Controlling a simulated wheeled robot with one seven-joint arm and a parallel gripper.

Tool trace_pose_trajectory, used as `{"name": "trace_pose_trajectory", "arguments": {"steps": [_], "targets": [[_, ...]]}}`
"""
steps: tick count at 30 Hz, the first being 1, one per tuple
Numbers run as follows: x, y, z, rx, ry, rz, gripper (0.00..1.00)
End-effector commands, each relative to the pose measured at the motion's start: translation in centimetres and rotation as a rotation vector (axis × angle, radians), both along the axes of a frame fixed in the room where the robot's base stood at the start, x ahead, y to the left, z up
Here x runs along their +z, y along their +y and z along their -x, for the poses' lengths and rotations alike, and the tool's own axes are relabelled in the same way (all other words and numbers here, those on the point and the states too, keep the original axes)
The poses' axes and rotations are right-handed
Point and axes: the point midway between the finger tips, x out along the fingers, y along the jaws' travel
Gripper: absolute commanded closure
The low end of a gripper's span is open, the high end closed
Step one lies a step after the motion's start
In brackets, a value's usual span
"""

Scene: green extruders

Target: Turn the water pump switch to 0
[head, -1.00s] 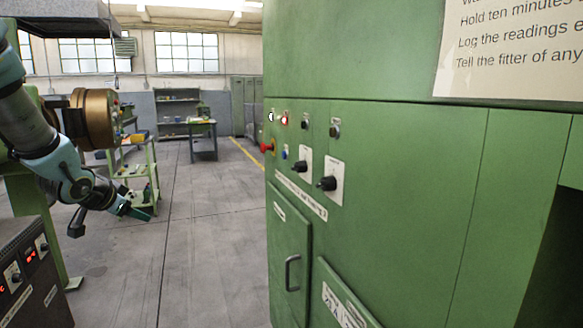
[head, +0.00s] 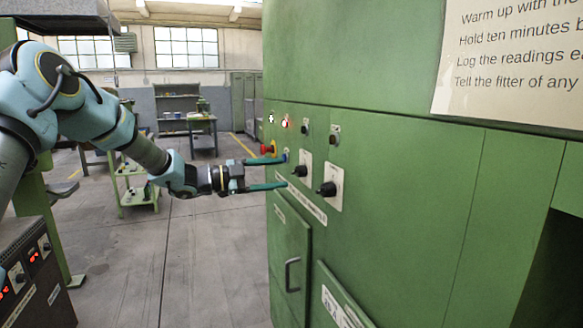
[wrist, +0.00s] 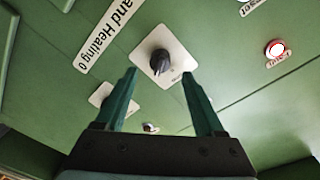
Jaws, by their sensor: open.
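Two black rotary switches on white plates, a left one (head: 304,169) and a right one (head: 327,188), sit on the green cabinet front in the head view. Their small labels are unreadable, so I cannot tell which is the water pump switch. My gripper (head: 285,171) is open and empty, its teal fingers pointing at the panel by the left switch. In the wrist view, a black knob (wrist: 160,62) shows between and beyond the open fingertips of my gripper (wrist: 159,73). Another white plate (wrist: 101,94) is partly hidden behind the left finger.
A red knob (head: 268,148) sticks out beside my upper finger. A lit red lamp (head: 285,123) is above it. A cabinet door handle (head: 291,273) projects below. A green trolley (head: 135,187) stands behind my arm. The grey floor left of the cabinet is mostly clear.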

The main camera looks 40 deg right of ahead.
Motion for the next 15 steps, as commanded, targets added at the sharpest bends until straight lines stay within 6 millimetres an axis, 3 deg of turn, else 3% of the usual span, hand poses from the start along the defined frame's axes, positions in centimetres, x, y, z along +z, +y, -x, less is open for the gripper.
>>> {"name": "trace_pose_trajectory", "arguments": {"steps": [6, 15], "targets": [[0.3, -3.0, 1.4, 0.001, 0.0, 0.001, 0.29], [0.0, -4.2, 2.0, 0.001, 0.0, 0.0, 0.29]]}}
